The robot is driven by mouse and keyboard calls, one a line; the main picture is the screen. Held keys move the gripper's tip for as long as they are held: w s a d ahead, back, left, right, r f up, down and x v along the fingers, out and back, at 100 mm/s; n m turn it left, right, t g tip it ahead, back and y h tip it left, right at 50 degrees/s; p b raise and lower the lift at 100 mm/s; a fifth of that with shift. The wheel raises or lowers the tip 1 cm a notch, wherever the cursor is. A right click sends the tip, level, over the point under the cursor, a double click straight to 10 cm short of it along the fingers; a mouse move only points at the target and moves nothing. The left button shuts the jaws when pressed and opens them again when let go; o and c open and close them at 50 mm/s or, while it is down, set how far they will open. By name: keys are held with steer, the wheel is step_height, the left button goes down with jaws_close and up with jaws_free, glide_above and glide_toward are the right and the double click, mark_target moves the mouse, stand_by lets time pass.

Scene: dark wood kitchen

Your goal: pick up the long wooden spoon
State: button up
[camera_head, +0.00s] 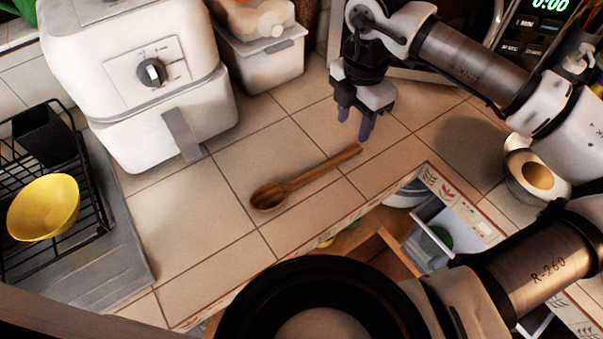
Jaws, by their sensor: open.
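The long wooden spoon (308,178) lies flat on the tiled counter. Its bowl is at the lower left and its handle runs up to the right. My gripper (356,126) is above the counter, just beyond the handle end, with its dark fingertips pointing down. It is open and empty, apart from the spoon. The whole spoon shows and nothing covers it.
A white air fryer (160,90) and a clear container (262,62) stand behind the spoon. A dish rack with a yellow bowl (42,208) is at the left. A metal bowl (522,180) stands at the right. Below the counter's front edge, a drawer (385,255) is open.

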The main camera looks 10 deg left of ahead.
mark_target(348, 152)
steer(key=shift+s+f+p, duration=0.15)
steer(key=shift+f+p, duration=0.5)
steer(key=shift+f, duration=1.15)
steer(key=shift+s+f+p, duration=0.1)
steer(key=shift+f+p, duration=0.55)
steer(key=shift+f, duration=1.1)
steer(key=shift+c, duration=0.4)
jaws_close()
